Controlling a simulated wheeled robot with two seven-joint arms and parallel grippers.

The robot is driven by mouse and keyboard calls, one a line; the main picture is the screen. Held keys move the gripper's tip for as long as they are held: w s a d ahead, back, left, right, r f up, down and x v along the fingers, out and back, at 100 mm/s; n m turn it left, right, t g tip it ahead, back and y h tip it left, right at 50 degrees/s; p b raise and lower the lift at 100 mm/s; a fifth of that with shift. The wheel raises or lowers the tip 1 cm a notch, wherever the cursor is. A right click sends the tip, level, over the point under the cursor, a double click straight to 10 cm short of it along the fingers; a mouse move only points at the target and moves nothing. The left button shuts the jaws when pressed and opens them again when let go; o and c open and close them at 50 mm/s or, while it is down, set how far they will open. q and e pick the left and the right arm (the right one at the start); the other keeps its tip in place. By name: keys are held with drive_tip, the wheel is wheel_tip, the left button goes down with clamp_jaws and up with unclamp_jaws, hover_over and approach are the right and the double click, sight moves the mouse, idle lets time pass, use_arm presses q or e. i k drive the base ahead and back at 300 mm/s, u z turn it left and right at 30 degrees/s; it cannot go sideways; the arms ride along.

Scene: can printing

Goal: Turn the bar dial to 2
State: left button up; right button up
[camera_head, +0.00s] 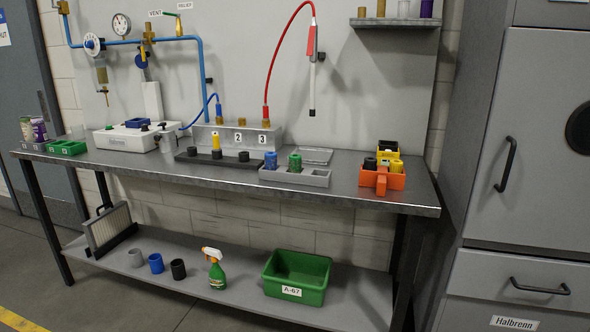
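A round gauge (121,24) with a white face hangs on the wall panel at the upper left. Its marks and needle are too small to read. A round white-and-blue part (92,43) sits on the blue pipe below and left of it, above a brass-coloured filter bowl. I cannot tell which part is the bar dial or what setting it has. A grey block (236,135) on the bench carries number plates, with 2 and 3 readable. Neither of my grippers is in view.
A steel bench (330,187) spans the view. On it stand a white Halbrenn device (120,140), green trays (67,147), a grey tray (295,177) and an orange holder (382,179). A red hose arches above. A green bin (297,277) and spray bottle (216,272) stand on the lower shelf.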

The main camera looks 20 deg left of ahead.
sight(90, 43)
drive_tip(key=u, duration=2.2)
drive_tip(key=i, duration=0.75)
drive_tip(key=u, duration=0.8)
drive_tip(key=i, duration=1.4)
drive_tip(key=z, duration=0.3)
